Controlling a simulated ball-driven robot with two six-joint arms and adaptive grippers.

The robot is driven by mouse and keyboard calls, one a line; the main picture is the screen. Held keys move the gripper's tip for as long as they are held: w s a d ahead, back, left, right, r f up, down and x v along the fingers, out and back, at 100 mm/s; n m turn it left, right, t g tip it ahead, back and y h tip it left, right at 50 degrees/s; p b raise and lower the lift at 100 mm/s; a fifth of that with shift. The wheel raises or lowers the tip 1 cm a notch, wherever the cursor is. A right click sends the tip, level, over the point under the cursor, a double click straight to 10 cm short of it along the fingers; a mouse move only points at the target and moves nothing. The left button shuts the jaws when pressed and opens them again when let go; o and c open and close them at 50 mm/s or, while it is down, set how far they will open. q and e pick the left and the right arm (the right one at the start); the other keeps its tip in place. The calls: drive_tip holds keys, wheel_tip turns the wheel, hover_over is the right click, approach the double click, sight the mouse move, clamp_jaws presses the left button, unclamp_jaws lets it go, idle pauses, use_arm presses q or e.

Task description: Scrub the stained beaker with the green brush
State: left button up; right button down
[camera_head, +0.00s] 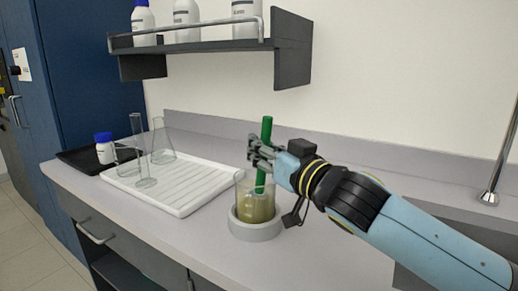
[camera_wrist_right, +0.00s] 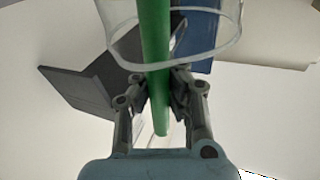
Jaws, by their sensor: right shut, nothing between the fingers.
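The green brush (camera_head: 266,130) stands nearly upright with its lower end inside the stained beaker (camera_head: 256,209). The beaker is clear glass with a murky yellow-brown lower part, and sits upright in a grey round holder (camera_head: 256,229). My right gripper (camera_head: 257,153) is at the brush handle, above the beaker rim. Its fingers are shut, with no grip on the handle, though they overlap it in view. In the right wrist view the green handle (camera_wrist_right: 155,40) crosses my fingertips (camera_wrist_right: 160,95), and the clear beaker rim (camera_wrist_right: 228,48) shows at the top. My left gripper is not in view.
A white ribbed tray (camera_head: 190,203) with clear glassware stands left of the beaker. A black tray (camera_head: 75,160) with a blue-capped bottle (camera_head: 104,152) lies farther left. A dark shelf (camera_head: 205,46) with bottles hangs above. The counter front of the white tray is clear.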

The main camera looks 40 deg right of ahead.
drive_tip(key=shift+w+d, duration=0.85)
drive_tip(key=shift+d, duration=0.05)
wheel_tip(320, 180, up, 4)
drive_tip(key=p, duration=0.3)
drive_tip(key=shift+f+b, duration=1.65)
drive_tip(key=shift+f, duration=0.45)
drive_tip(key=shift+r, duration=0.1)
drive_tip(key=shift+s+a+p, duration=0.45)
drive_tip(key=shift+s+a, duration=0.65)
